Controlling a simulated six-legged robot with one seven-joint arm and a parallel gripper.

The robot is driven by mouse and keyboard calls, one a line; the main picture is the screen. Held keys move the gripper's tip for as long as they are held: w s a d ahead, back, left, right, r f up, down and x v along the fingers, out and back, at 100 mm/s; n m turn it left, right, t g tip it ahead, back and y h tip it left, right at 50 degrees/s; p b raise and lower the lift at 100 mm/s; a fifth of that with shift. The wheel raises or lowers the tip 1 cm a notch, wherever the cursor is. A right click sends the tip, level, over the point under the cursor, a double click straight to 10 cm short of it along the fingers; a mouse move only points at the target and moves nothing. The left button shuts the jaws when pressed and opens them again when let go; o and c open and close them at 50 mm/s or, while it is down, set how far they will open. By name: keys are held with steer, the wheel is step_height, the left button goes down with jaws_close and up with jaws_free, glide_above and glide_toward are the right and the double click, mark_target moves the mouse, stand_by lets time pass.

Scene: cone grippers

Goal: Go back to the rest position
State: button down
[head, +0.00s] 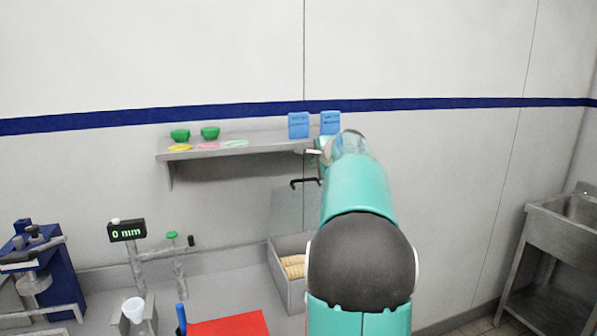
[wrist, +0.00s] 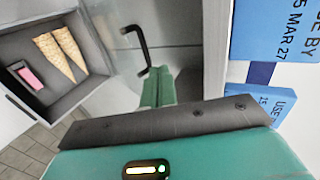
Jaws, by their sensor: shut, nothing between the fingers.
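My gripper (wrist: 158,88) shows in the wrist view as teal fingers close together, with nothing between them. In the head view my teal arm reaches up and forward to near the right end of the wall shelf, and the fingers are hard to make out there. A black handle (wrist: 140,45) is just past my fingertips in the wrist view; I cannot tell whether they touch. The same handle (head: 305,183) shows in the head view on a clear raised lid (head: 286,212) above the cone box.
The grey box (head: 287,290) holds cones (wrist: 55,58). The shelf (head: 225,150) carries green bowls, coloured discs and blue date cards (head: 299,125). A gauge (head: 127,230), blue press (head: 50,265), white cup (head: 134,310) and red mat (head: 230,325) are lower left. A sink (head: 565,240) stands right.

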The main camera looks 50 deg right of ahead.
steer(key=shift+r, duration=0.1)
steer(key=a+f+n+g+y, duration=0.1)
steer(key=a+f+n+y, duration=0.3)
steer(key=a, duration=1.3)
steer(key=a+r+n+g+y, duration=0.1)
steer(key=a+n, duration=0.6)
steer(key=a, duration=1)
steer(key=s+a+f+n+g, duration=0.1)
steer(key=s+a+f+n, duration=0.5)
steer(key=s+a, duration=0.4)
steer(key=s+a+f+n+g+y, duration=0.1)
steer(key=s+a+f+n+g, duration=0.1)
steer(key=s+a+f+n, duration=0.4)
steer(key=s+a+f, duration=0.3)
steer(key=s+a, duration=0.1)
steer(key=a, duration=0.1)
steer(key=shift+n, duration=0.4)
steer(key=shift+s, duration=0.15)
